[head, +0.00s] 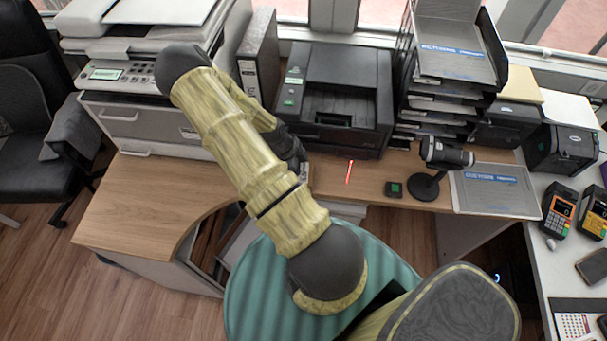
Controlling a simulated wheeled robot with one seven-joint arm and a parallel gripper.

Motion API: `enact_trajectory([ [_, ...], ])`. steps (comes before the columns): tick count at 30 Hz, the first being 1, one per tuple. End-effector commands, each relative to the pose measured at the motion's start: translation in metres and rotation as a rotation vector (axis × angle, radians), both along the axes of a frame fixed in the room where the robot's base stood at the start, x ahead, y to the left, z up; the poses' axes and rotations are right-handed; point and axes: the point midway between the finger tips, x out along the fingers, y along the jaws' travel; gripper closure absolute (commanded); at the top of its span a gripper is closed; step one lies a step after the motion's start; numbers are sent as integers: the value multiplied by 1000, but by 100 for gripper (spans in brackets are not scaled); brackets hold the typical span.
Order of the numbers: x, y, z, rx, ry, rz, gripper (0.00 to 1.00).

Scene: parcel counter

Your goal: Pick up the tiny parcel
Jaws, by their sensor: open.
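A small dark, flat block with a green mark on top (394,189) lies on the wooden counter (130,215), left of the scanner stand. It is the only parcel-like small thing I can make out, but I cannot tell for sure that it is the tiny parcel. My gripper (303,172) is open over the counter in front of the black printer, to the left of the block and apart from it. Its fingers are small and partly hidden by my arm, so I cannot see whether anything lies below them.
A black printer (350,70) stands behind my gripper. A scanner on a round stand (426,187) is right of the block, and a red light line (349,171) lies left of it.

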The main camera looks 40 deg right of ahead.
Motion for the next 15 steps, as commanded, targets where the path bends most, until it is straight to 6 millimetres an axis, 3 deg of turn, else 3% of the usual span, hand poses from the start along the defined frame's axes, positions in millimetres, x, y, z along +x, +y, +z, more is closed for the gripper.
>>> enact_trajectory([
  [5,-5,-5,-18,2,2,0,0],
  [15,-5,-5,-19,1,-1,2,0],
])
